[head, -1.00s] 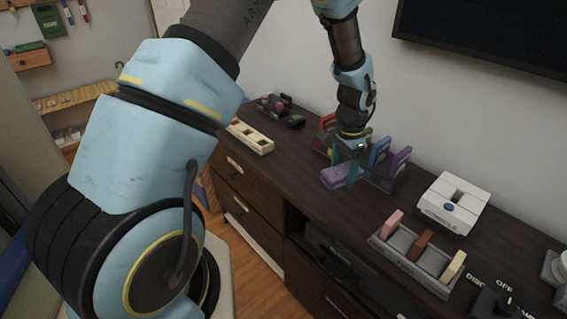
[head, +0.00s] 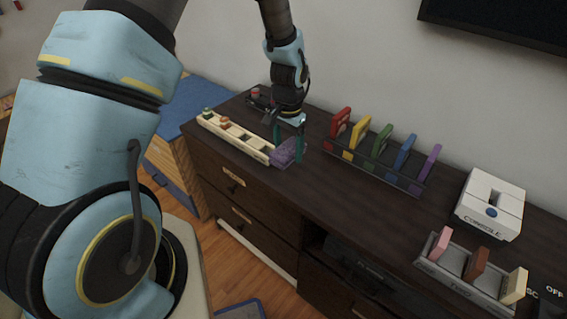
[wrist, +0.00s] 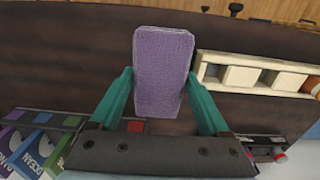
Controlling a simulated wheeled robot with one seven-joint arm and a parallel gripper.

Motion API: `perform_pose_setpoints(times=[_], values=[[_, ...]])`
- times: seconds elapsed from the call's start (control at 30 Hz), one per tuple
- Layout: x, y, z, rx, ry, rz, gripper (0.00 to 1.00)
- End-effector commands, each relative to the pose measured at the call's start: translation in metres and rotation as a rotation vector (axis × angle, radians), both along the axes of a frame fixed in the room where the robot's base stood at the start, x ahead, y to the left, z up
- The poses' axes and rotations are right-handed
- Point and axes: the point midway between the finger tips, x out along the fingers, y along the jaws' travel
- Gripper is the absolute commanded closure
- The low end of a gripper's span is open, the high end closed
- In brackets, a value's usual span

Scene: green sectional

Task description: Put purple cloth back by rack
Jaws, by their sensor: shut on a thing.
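The purple cloth (head: 290,153) is a folded, block-like pad. My gripper (head: 288,145) is shut on it, with teal fingers at its two sides. In the wrist view the purple cloth (wrist: 163,72) lies between the fingers of my gripper (wrist: 162,88). A cream slotted rack (head: 250,146) lies along the left part of the dark cabinet top, and the cloth is at its right end. In the wrist view the cream rack (wrist: 240,58) is to the right of the cloth, a small gap apart. I cannot tell whether the cloth touches the cabinet top.
A dark rack (head: 375,168) with several coloured upright pieces stands to the right. Beyond it are a white box (head: 490,205) and a grey tray (head: 455,281) with upright pieces. The dark cabinet top (head: 322,172) is clear between the cloth and the dark rack.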

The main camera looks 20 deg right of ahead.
Motion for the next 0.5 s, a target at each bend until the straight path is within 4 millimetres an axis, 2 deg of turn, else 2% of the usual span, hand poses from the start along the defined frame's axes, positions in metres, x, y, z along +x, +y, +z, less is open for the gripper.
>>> perform_pose_setpoints(times=[0.1,0.27,0.5], values=[[0.000,0.000,-0.016,0.001,0.000,0.000,0.81],[0.000,0.000,-0.028,0.000,0.000,0.000,0.81],[0.000,0.000,-0.058,0.001,0.000,0.000,0.81]])
